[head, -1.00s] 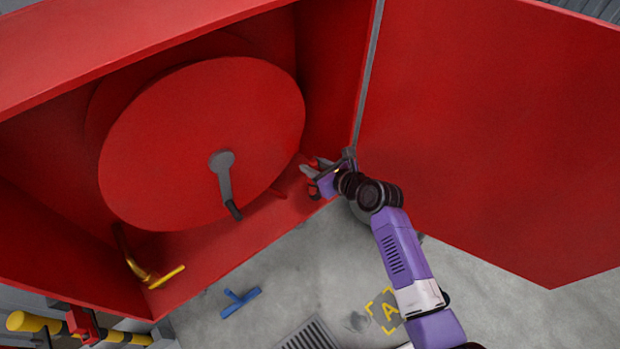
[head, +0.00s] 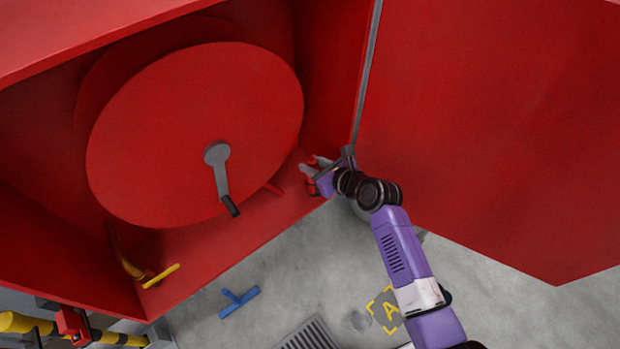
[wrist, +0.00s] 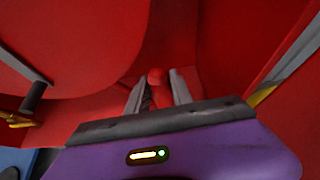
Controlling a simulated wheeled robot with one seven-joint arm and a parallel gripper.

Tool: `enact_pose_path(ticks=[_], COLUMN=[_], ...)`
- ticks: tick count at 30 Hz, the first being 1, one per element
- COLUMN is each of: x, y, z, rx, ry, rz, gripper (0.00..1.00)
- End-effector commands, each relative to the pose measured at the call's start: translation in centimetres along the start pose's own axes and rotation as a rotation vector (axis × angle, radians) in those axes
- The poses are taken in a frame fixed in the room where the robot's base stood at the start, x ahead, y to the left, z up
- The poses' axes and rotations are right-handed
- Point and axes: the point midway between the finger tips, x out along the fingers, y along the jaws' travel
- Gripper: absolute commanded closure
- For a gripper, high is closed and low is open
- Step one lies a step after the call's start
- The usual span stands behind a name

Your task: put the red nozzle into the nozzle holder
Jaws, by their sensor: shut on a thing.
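My gripper (head: 310,170) is at the lower right inner corner of the open red cabinet, beside the reel. In the wrist view, its two grey fingers (wrist: 160,92) are shut on a short red rounded piece, the red nozzle (wrist: 157,78). In the head view, the nozzle is mostly hidden by the gripper, and red on red makes its outline hard to tell. I cannot make out the nozzle holder for certain in either view.
The big red reel (head: 170,120) with a grey crank (head: 221,180) fills the cabinet. The open cabinet door (head: 490,130) stands right of my arm. A yellow T-shaped piece (head: 160,276) is at the cabinet's lower left. A blue T-shaped piece (head: 239,301) lies on the grey floor.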

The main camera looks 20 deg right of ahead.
Motion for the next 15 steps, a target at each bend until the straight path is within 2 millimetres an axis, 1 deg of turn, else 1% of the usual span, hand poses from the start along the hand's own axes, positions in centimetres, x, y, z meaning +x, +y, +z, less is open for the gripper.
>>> enact_pose_path(ticks=[15], x=[0.85], y=[-1.11], z=[0.56], rx=[-0.001], ry=[-0.002], rz=[-0.001], gripper=[1.00])
